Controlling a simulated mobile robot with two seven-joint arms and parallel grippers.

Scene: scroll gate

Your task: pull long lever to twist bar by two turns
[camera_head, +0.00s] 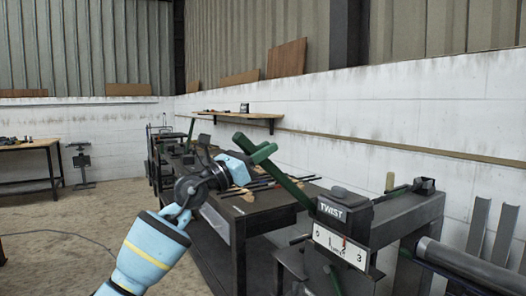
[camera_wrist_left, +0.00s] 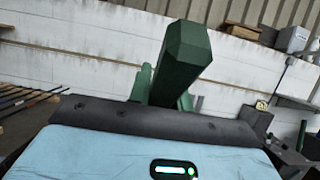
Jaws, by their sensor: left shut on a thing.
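The long green lever (camera_head: 288,182) slants up and left from the twist machine (camera_head: 345,213), which carries a "TWIST" label. It also shows in the left wrist view (camera_wrist_left: 180,62), rising just beyond the gripper. My left gripper (camera_head: 256,160) is shut on the lever near its upper end, and its fingers are partly hidden. A white dial (camera_head: 340,245) on the machine's front bears numbers up to 3; a small reddish pointer stands near its middle. I cannot make out the bar being twisted. My right gripper does not show.
A dark workbench (camera_head: 258,217) with several thin rods on it stands behind my left arm. A wall shelf (camera_head: 240,115) is behind. Grey metal profiles (camera_head: 478,225) lean at the right. The floor (camera_head: 75,215) at the left is mostly clear.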

